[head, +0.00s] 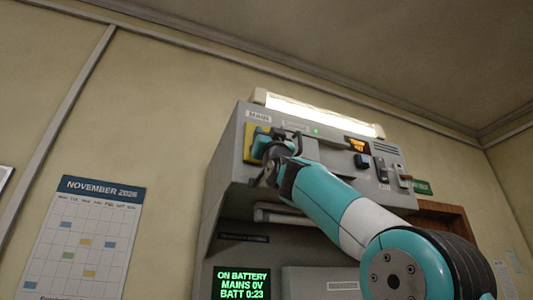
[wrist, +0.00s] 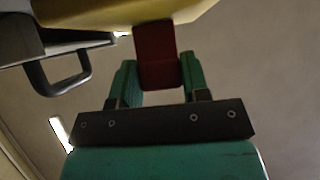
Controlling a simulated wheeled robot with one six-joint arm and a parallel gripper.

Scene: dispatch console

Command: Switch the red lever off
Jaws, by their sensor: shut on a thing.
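The red lever (wrist: 156,55) shows in the wrist view, hanging from the underside of a yellow plate (wrist: 120,12). My gripper (wrist: 155,75) is shut on the lever, with one green finger on each side of it. In the head view, my gripper (head: 268,148) is at the left of the grey console's upper panel, in front of the yellow plate (head: 250,137). The lever is hidden there behind my gripper and arm.
A green-lettered screen (head: 241,284) reads "ON BATTERY, MAINS 0V". In the wrist view, a black handle (wrist: 58,80) is left of my fingers.

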